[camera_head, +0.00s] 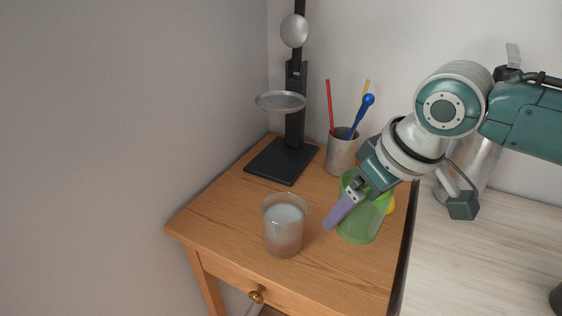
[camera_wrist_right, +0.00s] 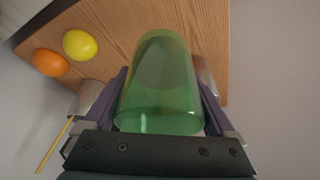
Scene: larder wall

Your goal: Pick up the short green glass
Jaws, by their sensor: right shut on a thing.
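The short green glass (camera_head: 357,229) is see-through and stands upright on the wooden table, near its right side. My right gripper (camera_head: 345,209) reaches it from the upper right, with one purple finger showing in front of the glass in the head view. In the right wrist view the green glass (camera_wrist_right: 160,85) lies between the two fingers of my right gripper (camera_wrist_right: 164,110), which is shut on it. I cannot tell whether the glass is clear of the table top. My left gripper is in neither view.
A clear glass with whitish contents (camera_head: 284,226) stands left of the green glass. Behind are a metal cup (camera_head: 342,153) with utensils and a black stand (camera_head: 284,160) with a dish. A lemon (camera_wrist_right: 80,44) and an orange (camera_wrist_right: 50,62) lie nearby. The table's front left is clear.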

